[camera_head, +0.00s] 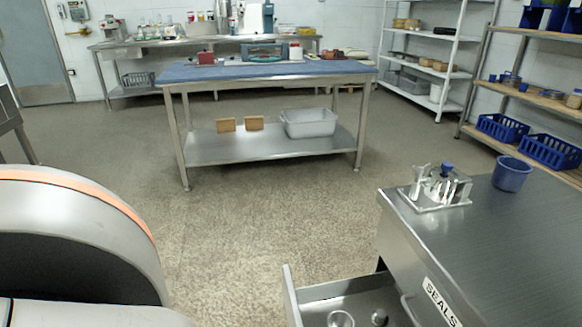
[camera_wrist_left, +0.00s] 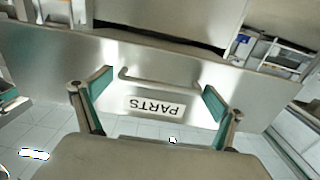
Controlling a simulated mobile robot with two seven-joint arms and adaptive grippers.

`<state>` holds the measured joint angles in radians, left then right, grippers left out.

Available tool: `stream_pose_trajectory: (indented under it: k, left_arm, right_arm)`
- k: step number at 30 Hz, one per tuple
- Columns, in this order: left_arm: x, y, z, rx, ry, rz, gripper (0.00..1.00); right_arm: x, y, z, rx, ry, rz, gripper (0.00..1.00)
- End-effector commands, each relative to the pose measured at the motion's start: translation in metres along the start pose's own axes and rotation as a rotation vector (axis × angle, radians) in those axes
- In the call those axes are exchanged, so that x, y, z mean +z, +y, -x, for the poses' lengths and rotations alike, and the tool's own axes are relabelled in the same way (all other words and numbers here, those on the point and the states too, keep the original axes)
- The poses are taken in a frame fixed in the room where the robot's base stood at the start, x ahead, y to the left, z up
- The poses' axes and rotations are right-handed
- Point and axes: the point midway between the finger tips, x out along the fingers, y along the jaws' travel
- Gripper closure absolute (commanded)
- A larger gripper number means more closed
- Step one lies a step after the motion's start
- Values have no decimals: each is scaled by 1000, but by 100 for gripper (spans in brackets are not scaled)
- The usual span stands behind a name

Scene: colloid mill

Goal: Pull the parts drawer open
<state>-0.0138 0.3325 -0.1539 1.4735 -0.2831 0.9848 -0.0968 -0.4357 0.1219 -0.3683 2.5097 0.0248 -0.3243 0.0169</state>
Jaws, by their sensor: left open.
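In the left wrist view a steel drawer front (camera_wrist_left: 190,75) carries a white label reading PARTS (camera_wrist_left: 155,107), seen upside down. A thin bar handle (camera_wrist_left: 157,82) crosses the front just above the label in the picture. My left gripper (camera_wrist_left: 156,90) is open, its two green-padded fingers apart on either side of the handle and label. My grippers are outside the head view.
The steel cabinet (camera_head: 500,225) stands at the right, with a SEALS label (camera_head: 441,303) on its face. A small metal fixture (camera_head: 438,188) and a blue bucket (camera_head: 511,174) stand on top. A blue-topped workbench (camera_head: 225,73) stands farther back. The floor (camera_head: 255,220) between is clear.

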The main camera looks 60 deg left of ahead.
Motion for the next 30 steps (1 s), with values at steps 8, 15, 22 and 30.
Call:
stream_pose_trajectory:
  k: [8, 15, 22, 30]
  left_arm:
    - [2, 0, 48, 1, -7, 1, 4]
    - [1, 1, 93, 1, -6, 0, 4]
    - [0, 1, 114, 2, -3, -1, 4]
    - [0, 1, 117, 2, -3, -1, 4]
  right_arm:
    - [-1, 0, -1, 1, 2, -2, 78]
    - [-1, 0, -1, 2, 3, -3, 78]
    - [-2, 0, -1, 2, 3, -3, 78]
    - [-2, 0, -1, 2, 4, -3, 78]
